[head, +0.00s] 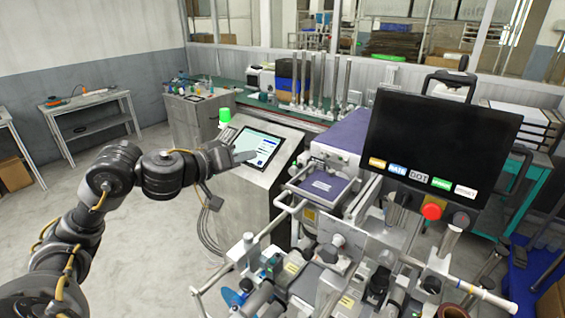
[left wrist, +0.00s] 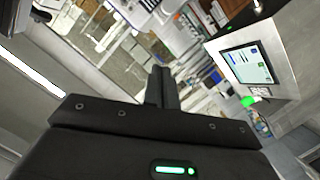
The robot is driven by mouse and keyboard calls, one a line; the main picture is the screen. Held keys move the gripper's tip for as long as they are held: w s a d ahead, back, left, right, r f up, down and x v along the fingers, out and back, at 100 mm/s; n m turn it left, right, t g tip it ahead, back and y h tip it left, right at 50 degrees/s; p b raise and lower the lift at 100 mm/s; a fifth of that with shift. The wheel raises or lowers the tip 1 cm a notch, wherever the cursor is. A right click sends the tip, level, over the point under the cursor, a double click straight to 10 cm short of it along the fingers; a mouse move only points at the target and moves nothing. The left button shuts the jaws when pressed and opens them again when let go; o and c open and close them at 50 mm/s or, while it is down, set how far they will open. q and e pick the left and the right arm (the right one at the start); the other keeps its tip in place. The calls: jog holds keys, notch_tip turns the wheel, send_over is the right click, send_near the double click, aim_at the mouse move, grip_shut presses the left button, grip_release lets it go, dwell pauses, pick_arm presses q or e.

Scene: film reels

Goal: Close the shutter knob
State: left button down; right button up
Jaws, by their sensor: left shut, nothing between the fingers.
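My left gripper (head: 246,155) is raised in front of the grey console with the tilted touchscreen (head: 262,148). In the left wrist view its fingers (left wrist: 161,84) are together with nothing between them. The film machine (head: 345,250) stands right of the gripper, with rollers, rails and several dark round parts. No part is clearly marked as the shutter knob, and I cannot tell which it is. A red round button (head: 432,211) and a dark round part (head: 461,219) sit under the black monitor (head: 440,140). My right gripper is not in view.
A green lamp (head: 225,117) stands at the console's top left corner. The touchscreen also shows in the left wrist view (left wrist: 246,66). A side table (head: 90,98) stands by the left wall. Metal rails (head: 460,285) stick out from the machine's front.

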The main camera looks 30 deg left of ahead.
pick_arm(q)
send_over(294, 171)
jog(key=a, duration=0.5)
notch_tip(294, 171, down, 2)
jog(key=shift+s+d+f, duration=0.25)
jog(key=shift+d+f, duration=0.15)
jog(key=shift+f, duration=0.15)
jog(key=shift+s+d+f, duration=0.25)
jog(key=shift+d+f, duration=0.1)
jog(key=shift+f, duration=0.25)
jog(key=shift+s+d+f, duration=0.25)
jog(key=shift+d+f, duration=0.15)
jog(key=shift+f, duration=0.15)
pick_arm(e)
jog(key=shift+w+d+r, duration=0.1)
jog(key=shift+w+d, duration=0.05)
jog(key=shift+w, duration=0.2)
